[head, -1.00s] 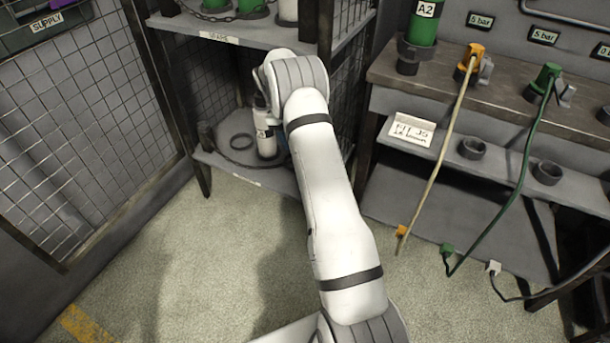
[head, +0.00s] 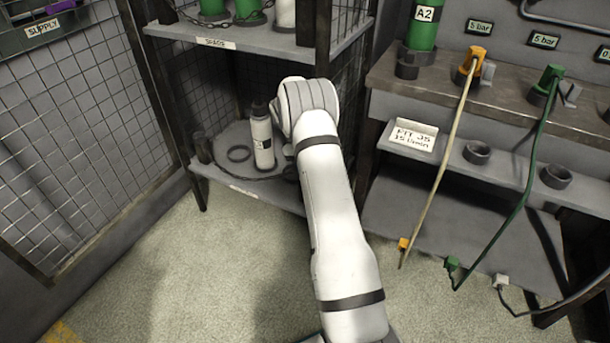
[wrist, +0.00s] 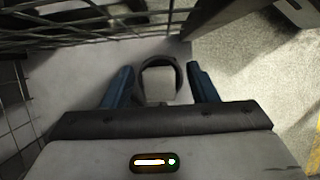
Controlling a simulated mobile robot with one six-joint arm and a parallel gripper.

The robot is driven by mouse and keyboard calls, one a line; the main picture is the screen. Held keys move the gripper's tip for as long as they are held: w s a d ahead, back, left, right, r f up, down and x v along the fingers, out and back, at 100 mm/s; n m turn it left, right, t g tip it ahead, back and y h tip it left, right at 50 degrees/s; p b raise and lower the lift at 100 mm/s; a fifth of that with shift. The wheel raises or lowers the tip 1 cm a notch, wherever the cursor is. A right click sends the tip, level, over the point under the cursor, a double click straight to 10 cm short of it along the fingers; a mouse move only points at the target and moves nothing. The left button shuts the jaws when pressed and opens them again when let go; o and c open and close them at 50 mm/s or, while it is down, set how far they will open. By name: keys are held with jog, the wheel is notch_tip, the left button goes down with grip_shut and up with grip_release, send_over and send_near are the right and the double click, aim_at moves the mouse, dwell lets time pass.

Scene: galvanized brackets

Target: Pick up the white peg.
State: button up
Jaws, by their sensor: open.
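My gripper (wrist: 160,75) is open in the wrist view, with its two blue fingers apart. A rounded thing (wrist: 160,74) with a pale middle and a dark rim shows between the fingers. I cannot tell whether it is the white peg, or whether the fingers touch it. In the head view my gripper is hidden behind my arm at the lower shelf. A white cylinder (head: 262,142) with a dark cap and a label stands upright on that shelf, just left of my wrist. Nothing else there is clearly a white peg.
A bench (head: 400,85) with hoses stands at the right. The floor in front is clear.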

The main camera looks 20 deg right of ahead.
jog(key=shift+c, duration=0.4)
jog(key=c, duration=1)
jog(key=shift+c, duration=0.3)
jog(key=shift+r, duration=0.2)
